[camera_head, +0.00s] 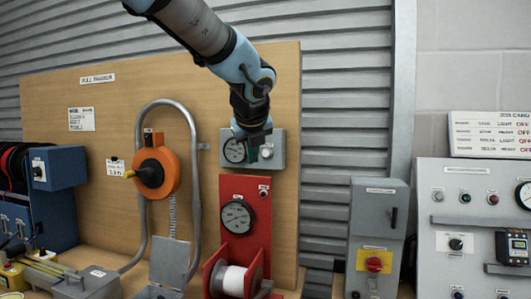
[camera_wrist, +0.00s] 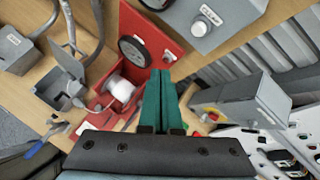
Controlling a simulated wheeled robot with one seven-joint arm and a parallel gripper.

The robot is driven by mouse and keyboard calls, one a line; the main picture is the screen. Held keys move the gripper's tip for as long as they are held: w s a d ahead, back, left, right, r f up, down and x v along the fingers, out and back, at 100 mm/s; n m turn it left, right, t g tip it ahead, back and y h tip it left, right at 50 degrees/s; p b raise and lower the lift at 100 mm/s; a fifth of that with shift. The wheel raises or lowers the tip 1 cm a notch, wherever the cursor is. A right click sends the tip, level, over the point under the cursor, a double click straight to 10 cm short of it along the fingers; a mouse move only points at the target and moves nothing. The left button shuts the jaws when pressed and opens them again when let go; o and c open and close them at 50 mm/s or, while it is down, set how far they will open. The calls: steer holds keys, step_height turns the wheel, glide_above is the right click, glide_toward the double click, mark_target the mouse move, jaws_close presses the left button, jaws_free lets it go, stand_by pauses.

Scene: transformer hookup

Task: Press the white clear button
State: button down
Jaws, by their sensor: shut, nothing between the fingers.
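A grey box with a round dial is mounted on the wooden board; its casing (camera_head: 278,138) is partly behind my gripper (camera_head: 254,137) in the head view. A round white button (camera_head: 266,152) sits on its face, right of the dial (camera_head: 235,151). In the wrist view the grey box (camera_wrist: 232,12) is at the top, with the white button (camera_wrist: 199,28) near its lower edge. My gripper's green fingers (camera_wrist: 159,75) are shut and empty. They appear below and left of the button in that view, apart from it. No lettering on the button is readable.
Below the box is a red panel (camera_head: 232,185) with a gauge and a white spool (camera_head: 231,281). An orange reel (camera_head: 156,172) hangs to the left. A grey cabinet (camera_head: 374,215) with a red knob stands right. Corrugated metal wall (camera_head: 345,110) lies behind.

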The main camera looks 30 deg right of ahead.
mark_target(266, 153)
steer(key=w+d+p, duration=0.4)
steer(key=w, duration=0.1)
steer(key=shift+d, duration=0.35)
steer(key=shift+w, duration=0.1)
steer(key=shift+w+d+r+p, duration=0.1)
steer(key=shift+w+p, duration=0.05)
steer(key=shift+p, duration=0.4)
stand_by(1.3)
steer(key=shift+w+d, duration=0.15)
steer(key=shift+d, duration=0.05)
steer(key=shift+w+d+p, duration=0.3)
steer(key=shift+p, duration=0.3)
stand_by(0.7)
steer(key=shift+s+a+b, duration=0.5)
steer(key=shift+s+a, duration=0.1)
stand_by(0.4)
